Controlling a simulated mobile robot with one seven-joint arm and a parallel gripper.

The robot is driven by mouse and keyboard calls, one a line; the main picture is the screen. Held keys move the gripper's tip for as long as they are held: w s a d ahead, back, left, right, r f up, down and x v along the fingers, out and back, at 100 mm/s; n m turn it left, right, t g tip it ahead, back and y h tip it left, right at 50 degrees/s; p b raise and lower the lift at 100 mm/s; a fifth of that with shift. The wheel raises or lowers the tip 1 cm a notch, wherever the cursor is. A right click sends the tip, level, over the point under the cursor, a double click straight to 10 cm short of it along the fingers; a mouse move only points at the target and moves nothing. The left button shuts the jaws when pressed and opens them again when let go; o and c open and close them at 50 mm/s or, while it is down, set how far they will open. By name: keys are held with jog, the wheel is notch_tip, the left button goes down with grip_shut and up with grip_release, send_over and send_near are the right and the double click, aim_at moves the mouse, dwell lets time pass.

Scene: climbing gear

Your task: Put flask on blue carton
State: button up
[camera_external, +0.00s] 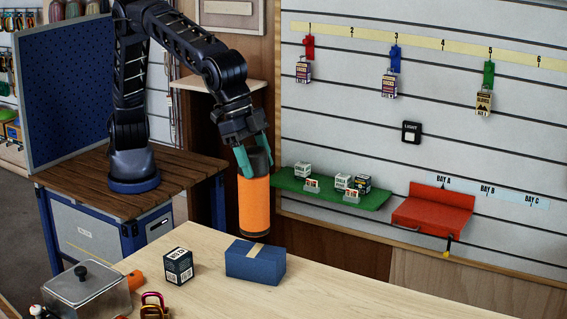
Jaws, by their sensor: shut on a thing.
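The flask (254,206) is an orange cylinder with a black top. It hangs upright in my gripper (254,158), whose teal fingers are shut around its black upper part. The blue carton (256,267) is a low box with a tan strip across its top, lying on the light wooden table. In the picture the flask's base is just above the carton's back edge. I cannot tell whether the flask is directly over the carton or behind it.
On the light table (345,296), a small black-and-white box (178,266) stands left of the carton. A metal lidded box (87,288) and red carabiners (154,306) are farther left. A green shelf (330,190) and a red shelf (433,211) project from the wall. The table right of the carton is clear.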

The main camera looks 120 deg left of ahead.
aim_at(256, 181)
jog(key=shift+f, duration=2.55)
jog(key=o, duration=1.6)
